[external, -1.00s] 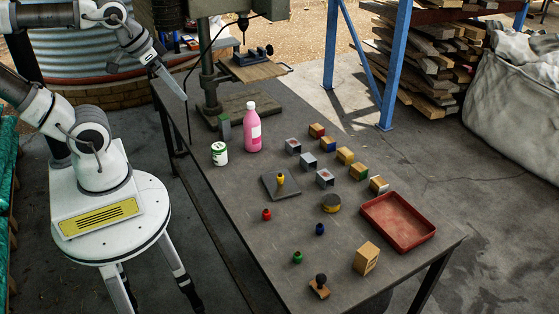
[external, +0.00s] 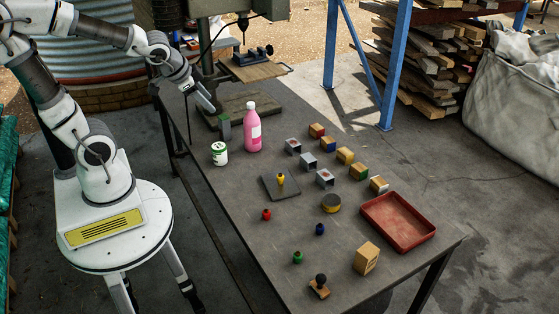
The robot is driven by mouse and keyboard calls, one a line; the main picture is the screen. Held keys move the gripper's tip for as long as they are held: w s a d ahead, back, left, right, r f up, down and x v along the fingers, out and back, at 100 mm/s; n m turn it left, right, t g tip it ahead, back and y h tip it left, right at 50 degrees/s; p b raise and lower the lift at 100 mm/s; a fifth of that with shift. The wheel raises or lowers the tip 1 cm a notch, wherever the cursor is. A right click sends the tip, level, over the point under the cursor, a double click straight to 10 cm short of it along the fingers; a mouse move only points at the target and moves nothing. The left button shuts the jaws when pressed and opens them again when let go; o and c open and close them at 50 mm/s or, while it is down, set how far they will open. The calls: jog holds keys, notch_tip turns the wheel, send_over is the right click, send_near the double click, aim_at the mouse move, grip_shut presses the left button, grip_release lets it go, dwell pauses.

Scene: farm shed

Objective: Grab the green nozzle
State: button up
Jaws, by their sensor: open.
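The green nozzle (external: 298,257) is a small green piece standing on the dark table near its front left edge. It is between a blue nozzle (external: 319,229) and a wooden block with a dark knob (external: 320,286). My gripper (external: 207,104) is at the far left end of the table, above the tabletop and well away from the green nozzle. It is open, and I see nothing in it, though its fingers are small in this view.
A red nozzle (external: 266,214) and a yellow nozzle on a dark plate (external: 270,192) stand farther back. A pink bottle (external: 253,130) and white-green can (external: 219,154) are near my gripper. Several small boxes (external: 345,156), a red tray (external: 410,240) and a cardboard box (external: 367,258) are to the right.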

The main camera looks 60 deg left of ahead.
jog(key=w+f+m+b, duration=0.3)
jog(key=w+f, duration=0.2)
jog(key=f, duration=0.6)
jog(key=m+h+b, duration=0.6)
jog(key=h+b, duration=0.7)
jog(key=h, duration=0.1)
send_near(297, 252)
jog(key=shift+t, duration=0.3)
jog(key=b+x, duration=0.1)
jog(key=x, duration=0.1)
jog(key=b+x, duration=0.1)
jog(key=x, duration=0.2)
jog(key=shift+s+d, duration=0.3)
jog(key=shift+d, duration=0.05)
jog(key=b+x, duration=0.1)
jog(key=x, duration=0.4)
jog(key=shift+w+a+f, duration=0.1)
jog(key=shift+f, duration=0.05)
